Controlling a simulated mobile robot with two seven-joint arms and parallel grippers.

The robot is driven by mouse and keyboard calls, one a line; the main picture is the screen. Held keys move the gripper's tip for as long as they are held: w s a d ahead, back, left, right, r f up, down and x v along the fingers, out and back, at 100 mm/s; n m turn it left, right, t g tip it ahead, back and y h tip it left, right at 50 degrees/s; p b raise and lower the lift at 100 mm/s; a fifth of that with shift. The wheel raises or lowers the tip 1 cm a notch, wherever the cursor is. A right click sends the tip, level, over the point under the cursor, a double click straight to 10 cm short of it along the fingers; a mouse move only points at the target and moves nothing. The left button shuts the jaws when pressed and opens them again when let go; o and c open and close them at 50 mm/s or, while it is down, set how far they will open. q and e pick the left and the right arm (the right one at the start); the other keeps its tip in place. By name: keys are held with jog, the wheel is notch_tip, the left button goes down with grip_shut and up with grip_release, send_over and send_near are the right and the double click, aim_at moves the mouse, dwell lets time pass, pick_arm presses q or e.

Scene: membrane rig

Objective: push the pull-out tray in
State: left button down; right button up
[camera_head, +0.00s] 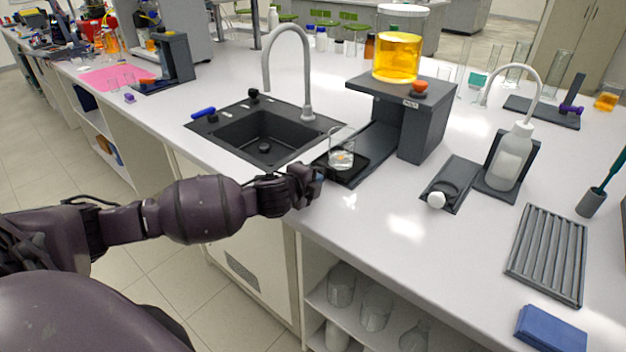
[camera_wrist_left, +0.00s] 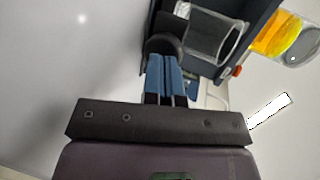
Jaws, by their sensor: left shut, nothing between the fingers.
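The pull-out tray (camera_head: 348,172) is a dark flat tray that sticks out from the front of the dark grey rig (camera_head: 425,125), towards the counter's front edge. A clear glass beaker (camera_head: 341,158) stands on the tray. It also shows in the left wrist view (camera_wrist_left: 213,38). My left gripper (camera_head: 318,174) is at the tray's front end. In the left wrist view its blue fingers (camera_wrist_left: 163,75) are shut together, with their tips close to a dark rounded part (camera_wrist_left: 165,45) at the tray's front. I cannot tell whether they touch it. My right gripper is not in view.
A jar of orange liquid (camera_head: 397,57) stands on top of the rig. A black sink (camera_head: 262,135) with a tall tap lies left of the tray. A wash bottle (camera_head: 510,158) and a ribbed rack (camera_head: 548,252) are to the right. The counter front right of my gripper is clear.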

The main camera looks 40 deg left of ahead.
aim_at(352, 148)
pick_arm(q)
jog(key=w, duration=0.5)
jog(key=w+d+b, duration=0.1)
jog(key=w, duration=0.5)
jog(key=w+b, duration=0.1)
jog(key=w, duration=0.4)
jog(key=shift+w+d+f, duration=0.15)
jog(key=shift+d, duration=0.05)
jog(key=shift+w, duration=0.35)
jog(key=shift+w+r, duration=0.1)
jog(key=shift+r, duration=0.2)
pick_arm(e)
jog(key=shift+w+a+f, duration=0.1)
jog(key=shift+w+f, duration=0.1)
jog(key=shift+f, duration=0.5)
pick_arm(q)
jog(key=shift+r, duration=0.15)
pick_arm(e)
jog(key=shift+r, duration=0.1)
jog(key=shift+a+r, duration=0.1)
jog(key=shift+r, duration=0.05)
